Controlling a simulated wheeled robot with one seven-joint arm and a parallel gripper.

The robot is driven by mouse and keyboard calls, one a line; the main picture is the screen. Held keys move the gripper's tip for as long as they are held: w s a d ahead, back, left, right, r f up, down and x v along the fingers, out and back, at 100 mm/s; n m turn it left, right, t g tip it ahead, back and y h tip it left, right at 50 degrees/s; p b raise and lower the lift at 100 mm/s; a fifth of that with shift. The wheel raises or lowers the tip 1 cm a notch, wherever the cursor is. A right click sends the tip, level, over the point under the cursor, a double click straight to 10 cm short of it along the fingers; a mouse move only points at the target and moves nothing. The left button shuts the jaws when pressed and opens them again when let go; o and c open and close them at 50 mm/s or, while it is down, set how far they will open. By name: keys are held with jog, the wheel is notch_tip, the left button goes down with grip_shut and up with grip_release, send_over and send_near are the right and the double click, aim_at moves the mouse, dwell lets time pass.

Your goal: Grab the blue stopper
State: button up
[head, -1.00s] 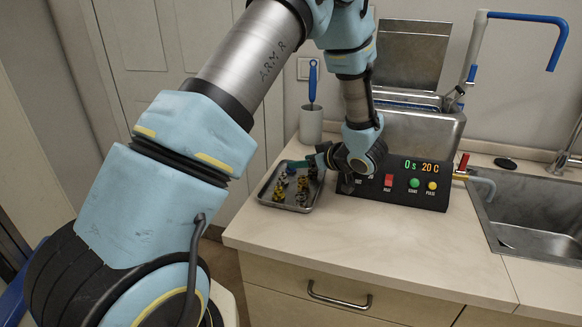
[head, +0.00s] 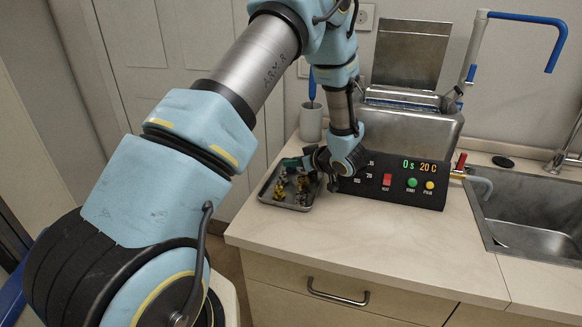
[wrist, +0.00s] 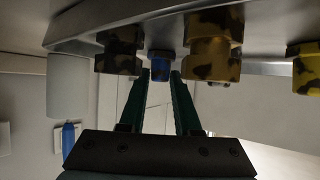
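The blue stopper (wrist: 161,65) shows in the wrist view, small and blue with a dark part beside it, among mottled pieces on the metal tray (wrist: 270,69). My gripper (wrist: 160,77) is open there, with its two green fingers on either side of the line to the stopper. The fingertips are close to it; I cannot tell if they touch it. In the head view my gripper (head: 294,163) is low over the tray (head: 263,198). The stopper cannot be made out in the head view.
Mottled brown and yellow pieces (wrist: 213,45) stand close on both sides of the stopper. Right of the tray is a black control panel (head: 400,182) with lit digits. Behind stands a cup (head: 311,123) with a blue-handled tool. The front counter (head: 390,240) is clear.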

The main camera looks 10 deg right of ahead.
grip_shut()
dwell(0.3)
